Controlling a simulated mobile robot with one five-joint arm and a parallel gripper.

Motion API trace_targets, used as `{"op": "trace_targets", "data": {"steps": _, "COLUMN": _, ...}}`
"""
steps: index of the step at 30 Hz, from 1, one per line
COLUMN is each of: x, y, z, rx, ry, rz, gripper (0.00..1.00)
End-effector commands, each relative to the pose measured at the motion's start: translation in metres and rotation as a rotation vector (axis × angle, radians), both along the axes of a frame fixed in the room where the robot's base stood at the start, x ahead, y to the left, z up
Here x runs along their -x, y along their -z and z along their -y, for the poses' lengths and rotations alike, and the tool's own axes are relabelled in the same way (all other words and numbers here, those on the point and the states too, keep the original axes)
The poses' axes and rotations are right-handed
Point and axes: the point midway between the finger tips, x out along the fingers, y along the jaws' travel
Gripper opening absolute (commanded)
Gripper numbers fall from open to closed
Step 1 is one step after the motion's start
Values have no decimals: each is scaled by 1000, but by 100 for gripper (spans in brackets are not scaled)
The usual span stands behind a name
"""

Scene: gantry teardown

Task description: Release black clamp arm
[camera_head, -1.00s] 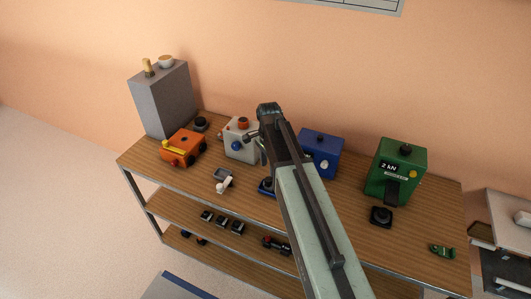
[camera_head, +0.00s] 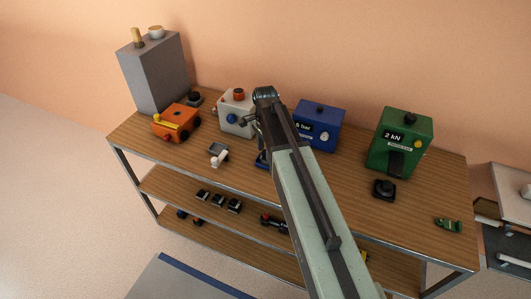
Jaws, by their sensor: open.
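My gripper (camera_head: 251,123) is at the end of my raised arm, over the middle of the bench. Its small jaws point left and down, beside the right side of the white box (camera_head: 236,120) with the red knob and blue button. In this view I cannot tell whether they touch the box. The jaws are open and I see nothing held. A black clamp arm cannot be made out for certain. A dark lever-like part (camera_head: 395,162) is on the front of the green "2 kN" box (camera_head: 405,143), well to the right of my gripper.
The wooden bench (camera_head: 330,205) also bears an orange device (camera_head: 177,122), a tall grey box (camera_head: 153,75), a blue box (camera_head: 322,127) partly hidden by my arm, and a black block (camera_head: 384,188). Small black parts lie on the lower shelf. Another surface stands at the far right.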

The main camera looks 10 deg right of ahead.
Motion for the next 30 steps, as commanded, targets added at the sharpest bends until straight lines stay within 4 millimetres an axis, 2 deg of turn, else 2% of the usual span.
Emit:
{"op": "trace_targets", "data": {"steps": 1, "x": 0, "y": -1, "z": 0, "rx": 0, "ry": 0, "rz": 0, "gripper": 48}}
{"op": "trace_targets", "data": {"steps": 2, "x": 0, "y": -1, "z": 0, "rx": 0, "ry": 0, "rz": 0, "gripper": 42}}
{"op": "trace_targets", "data": {"steps": 6, "x": 0, "y": -1, "z": 1, "rx": 0, "ry": 1, "rz": 0, "gripper": 3}}
{"op": "trace_targets", "data": {"steps": 7, "x": 0, "y": -1, "z": 1, "rx": 0, "ry": 1, "rz": 0, "gripper": 0}}
{"op": "trace_targets", "data": {"steps": 30, "x": 0, "y": -1, "z": 2, "rx": 1, "ry": 2, "rz": 0, "gripper": 0}}
